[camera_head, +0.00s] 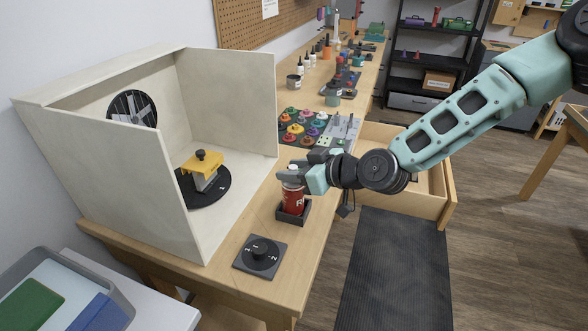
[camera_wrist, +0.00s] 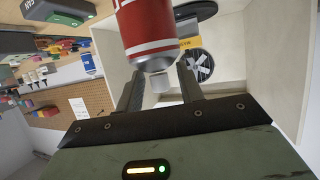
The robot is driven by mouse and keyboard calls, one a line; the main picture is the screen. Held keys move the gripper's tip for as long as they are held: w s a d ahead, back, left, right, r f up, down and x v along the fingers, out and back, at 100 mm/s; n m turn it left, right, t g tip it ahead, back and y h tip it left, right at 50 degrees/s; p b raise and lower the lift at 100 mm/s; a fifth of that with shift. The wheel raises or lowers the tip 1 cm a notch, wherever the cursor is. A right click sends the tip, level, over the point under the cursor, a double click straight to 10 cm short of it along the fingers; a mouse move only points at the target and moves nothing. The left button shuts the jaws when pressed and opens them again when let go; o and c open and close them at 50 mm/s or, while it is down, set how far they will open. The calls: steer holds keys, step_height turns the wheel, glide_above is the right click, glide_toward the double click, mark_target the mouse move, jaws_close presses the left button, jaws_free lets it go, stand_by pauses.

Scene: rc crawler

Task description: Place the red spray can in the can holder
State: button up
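The red spray can (camera_head: 293,197) stands upright in a dark square holder (camera_head: 280,215) near the table's front edge. In the wrist view, the can (camera_wrist: 155,32) fills the top middle, with its grey shoulder and pale nozzle towards my gripper. My gripper (camera_head: 291,176) is at the can's top in the head view, hiding part of it. In the wrist view, my gripper's fingers (camera_wrist: 160,75) are apart, with the nozzle between them and a gap on each side. Whether a fingertip touches the can's shoulder is hard to tell.
A white open booth (camera_head: 140,130) stands left of the can, holding a yellow-topped stand (camera_head: 203,163) on a dark disc. A dial plate (camera_head: 260,256) lies in front of the holder. Colourful caps (camera_head: 302,128) and bottles crowd the table behind. An open drawer (camera_head: 432,190) sticks out at right.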

steer(key=shift+r, duration=0.1)
steer(key=shift+r, duration=0.15)
steer(key=b+v, duration=0.1)
steer(key=v, duration=1.1)
steer(key=s+f+g+h, duration=0.5)
steer(key=s+f, duration=0.1)
steer(key=s, duration=0.3)
steer(key=s+d+r+m+g+h, duration=0.1)
steer(key=s+d+r+h, duration=0.1)
steer(key=s, duration=0.5)
steer(key=s+d+r+m+g+h, duration=0.1)
steer(key=s+d+r+m+h, duration=0.1)
steer(key=s+r, duration=0.3)
steer(key=s+h, duration=0.1)
steer(key=s, duration=0.2)
steer(key=shift+s+d+g+h, duration=0.2)
steer(key=shift+d+g+h, duration=0.1)
steer(key=shift+g, duration=0.1)
steer(key=shift+r, duration=0.15)
steer(key=shift+c, duration=0.3)
